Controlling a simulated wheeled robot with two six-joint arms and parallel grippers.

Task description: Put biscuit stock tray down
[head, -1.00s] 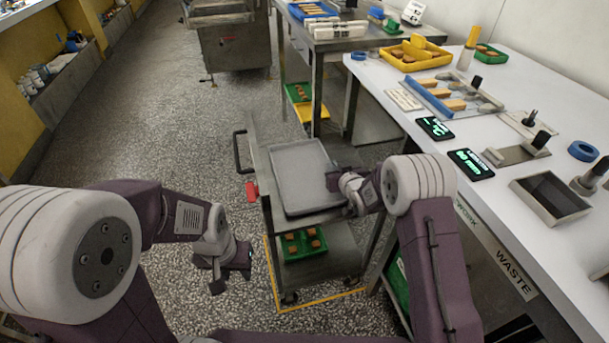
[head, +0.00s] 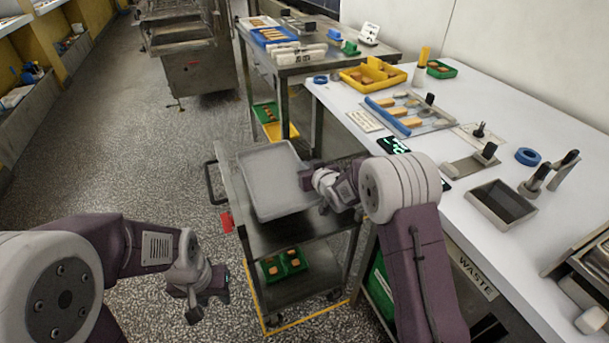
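A grey, empty-looking tray (head: 268,180) appears over the top of a steel cart (head: 285,237). My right gripper (head: 310,180) is at the tray's right edge and appears shut on it, though its fingertips are partly hidden. The tray seems to hover a little over the cart top; the gap is hard to judge. My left gripper (head: 208,302) hangs over the floor left of the cart, fingers apart and empty. A green tray with several brown biscuits (head: 283,265) sits on the cart's lower shelf. I cannot tell which tray is called biscuit stock.
A white worktable (head: 450,205) stands right of the cart, with a yellow tray (head: 372,75), a tool board and a dark-bottomed pan (head: 502,203). A steel table stands behind. A yellow line marks the floor around the cart. The floor at left is clear.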

